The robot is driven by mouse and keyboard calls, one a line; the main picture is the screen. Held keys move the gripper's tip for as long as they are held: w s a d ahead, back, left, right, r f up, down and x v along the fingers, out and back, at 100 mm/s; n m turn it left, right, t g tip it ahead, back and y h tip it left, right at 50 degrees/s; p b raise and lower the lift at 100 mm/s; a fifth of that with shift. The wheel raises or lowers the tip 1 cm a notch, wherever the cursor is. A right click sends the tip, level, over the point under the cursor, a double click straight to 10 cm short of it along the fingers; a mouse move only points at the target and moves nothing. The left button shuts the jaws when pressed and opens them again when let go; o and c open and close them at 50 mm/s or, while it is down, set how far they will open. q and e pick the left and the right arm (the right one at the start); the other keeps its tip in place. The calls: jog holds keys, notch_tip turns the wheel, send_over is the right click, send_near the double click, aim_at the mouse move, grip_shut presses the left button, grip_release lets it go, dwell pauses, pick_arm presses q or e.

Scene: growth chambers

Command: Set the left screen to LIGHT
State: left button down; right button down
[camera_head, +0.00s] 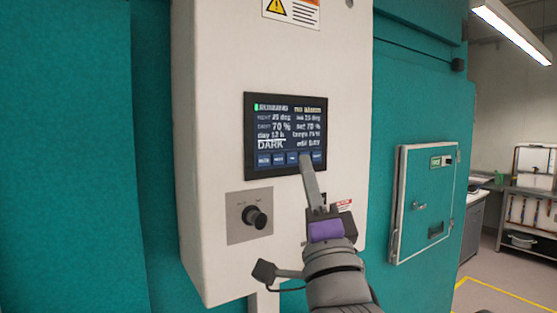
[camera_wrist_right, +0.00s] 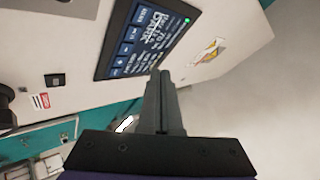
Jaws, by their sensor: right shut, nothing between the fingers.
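The screen (camera_head: 284,134) is a dark panel on a white control box. It shows status lines, the word DARK in larger letters, and a row of blue buttons along its bottom edge. My right gripper (camera_head: 306,160) is shut and empty, its fingertips over the right end of the button row; I cannot tell whether they touch. In the right wrist view the screen (camera_wrist_right: 150,32) shows tilted, with the shut fingers (camera_wrist_right: 161,80) close to its edge. My left gripper is not in view.
A black rotary knob (camera_head: 255,217) on a grey plate sits below the screen. A warning label (camera_head: 292,12) is above it. A teal hatch door (camera_head: 424,203) with a handle is on the wall to the right. Shelving and a bench stand at the far right.

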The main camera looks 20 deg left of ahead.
dwell(0.8)
jog(key=w+d+f+n+g+h, duration=0.1)
jog(key=d+f+n+g+h, duration=0.3)
jog(key=f, duration=0.6)
jog(key=w+d+f+g+h, duration=0.1)
jog(key=d+f, duration=0.5)
jog(key=f, duration=0.4)
jog(key=w+d+f+n+g+h, duration=0.1)
jog(key=d+f+n+g+h, duration=0.3)
jog(key=f, duration=0.7)
jog(key=s+d+f+g+h, duration=0.1)
jog(key=s+d+f+g, duration=0.1)
jog(key=s+d+f, duration=0.3)
jog(key=s+d+f+n+g+h, duration=0.1)
jog(key=s+d+f+g, duration=0.2)
jog(key=f, duration=1)
jog(key=s+d+f+g+h, duration=0.1)
jog(key=s+d+f+g, duration=0.1)
jog(key=s+d+f, duration=0.5)
notch_tip(320, 180, down, 2)
jog(key=shift+s+d+f+n+g+h, duration=0.1)
jog(key=shift+s+d+n+g+h, duration=0.2)
jog(key=shift+s, duration=0.9)
